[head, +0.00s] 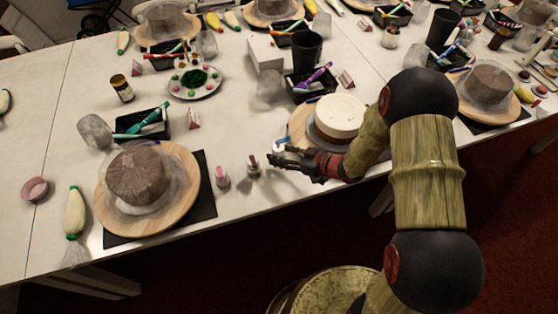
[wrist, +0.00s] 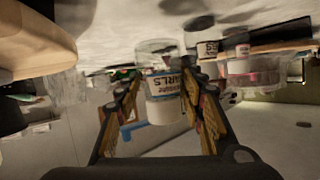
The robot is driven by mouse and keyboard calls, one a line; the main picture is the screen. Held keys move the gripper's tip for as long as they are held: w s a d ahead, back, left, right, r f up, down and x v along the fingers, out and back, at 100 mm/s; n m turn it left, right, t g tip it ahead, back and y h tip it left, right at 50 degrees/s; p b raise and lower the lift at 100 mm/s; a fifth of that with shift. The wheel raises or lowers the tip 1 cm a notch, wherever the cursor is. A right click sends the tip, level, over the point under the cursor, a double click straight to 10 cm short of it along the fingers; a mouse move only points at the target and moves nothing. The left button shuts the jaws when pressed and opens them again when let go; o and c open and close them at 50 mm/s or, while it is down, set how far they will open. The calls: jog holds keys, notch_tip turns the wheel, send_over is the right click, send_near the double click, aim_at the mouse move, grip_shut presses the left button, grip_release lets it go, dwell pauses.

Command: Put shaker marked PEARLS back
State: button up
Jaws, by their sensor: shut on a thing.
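The shaker (wrist: 165,97) in my gripper (wrist: 161,92) is a clear and white cylinder. Its blue-edged label is partly readable as "ARLS" in the wrist view. Both fingers stand on either side of it, shut on it. In the head view my gripper (head: 276,160) is low over the table's front part, beside the turntable with the white cake; the held shaker (head: 282,145) shows only as a small blue and white patch there. Whether its base touches the table is unclear.
Two small shakers, one with pink (head: 222,178) and one with red (head: 253,167), stand left of my gripper. A brown cake (head: 140,172) on a wooden turntable is further left. A black tub (head: 306,50) stands behind.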

jog(key=shift+w+a+f+b, duration=0.15)
jog(key=shift+f+b, duration=0.65)
jog(key=shift+f, duration=0.95)
jog(key=shift+f, duration=0.1)
jog(key=o, duration=1.2)
jog(key=shift+f, duration=0.1)
jog(key=shift+o, duration=0.4)
jog(key=shift+r, duration=0.25)
jog(key=p+v, duration=0.3)
jog(key=v, duration=0.9)
